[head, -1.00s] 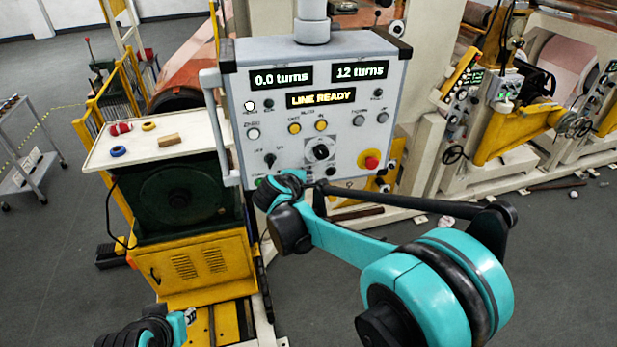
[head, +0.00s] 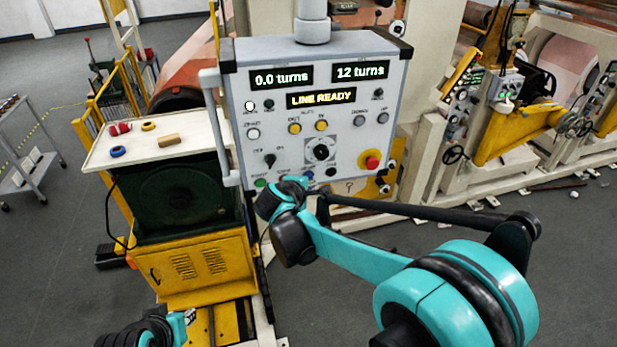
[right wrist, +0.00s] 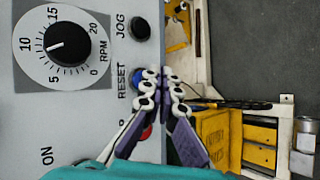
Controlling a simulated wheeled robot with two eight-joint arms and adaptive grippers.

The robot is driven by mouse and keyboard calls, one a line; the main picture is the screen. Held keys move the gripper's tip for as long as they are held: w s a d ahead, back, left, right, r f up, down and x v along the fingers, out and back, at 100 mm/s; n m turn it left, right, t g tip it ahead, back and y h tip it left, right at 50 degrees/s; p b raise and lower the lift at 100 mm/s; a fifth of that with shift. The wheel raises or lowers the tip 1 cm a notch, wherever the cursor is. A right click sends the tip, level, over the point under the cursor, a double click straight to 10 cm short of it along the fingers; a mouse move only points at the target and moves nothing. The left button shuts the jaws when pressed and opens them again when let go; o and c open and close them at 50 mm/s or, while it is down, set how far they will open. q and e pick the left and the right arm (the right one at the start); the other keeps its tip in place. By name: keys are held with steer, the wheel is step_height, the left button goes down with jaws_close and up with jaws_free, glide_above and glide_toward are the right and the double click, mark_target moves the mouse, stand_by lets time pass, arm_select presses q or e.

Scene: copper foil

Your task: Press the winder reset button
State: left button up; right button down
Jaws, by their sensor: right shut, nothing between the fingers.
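The control panel (head: 340,110) stands in front of me, with its display reading LINE READY. The blue button (head: 309,174) beside the RESET label is on the panel's lower edge; in the right wrist view the blue button (right wrist: 138,77) is partly covered by my fingers. My right gripper (right wrist: 162,76) is shut and empty, its fingertips right at the blue button; I cannot tell whether they touch it. In the head view my right wrist hides most of its fingers. My left gripper (head: 188,318) is low at the bottom left, its jaws unclear.
A red button (right wrist: 147,132) is partly hidden behind my fingers. The JOG button (right wrist: 140,28) and RPM dial (right wrist: 67,43) are nearby. A green button (head: 261,183) and red emergency stop (head: 371,162) flank the lower panel. A handle bar (head: 215,130) runs along the left side.

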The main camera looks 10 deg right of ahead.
steer(key=s, duration=0.4)
steer(key=shift+s, duration=0.3)
stand_by(0.9)
steer(key=s+f+m+g+y+b, duration=0.1)
steer(key=s+f+m+y+b, duration=0.2)
steer(key=s+f+b, duration=0.9)
steer(key=s+f+m+g+y+b, duration=0.1)
steer(key=s+f+m+y+b, duration=0.2)
steer(key=s+f+m+b, duration=0.6)
step_height(320, 180, down, 10)
steer(key=s+b, duration=0.2)
steer(key=b, duration=0.4)
steer(key=shift+s+d+f+y+b, duration=0.2)
steer(key=shift+s+d+y+b, duration=0.1)
steer(key=shift+s+d, duration=0.05)
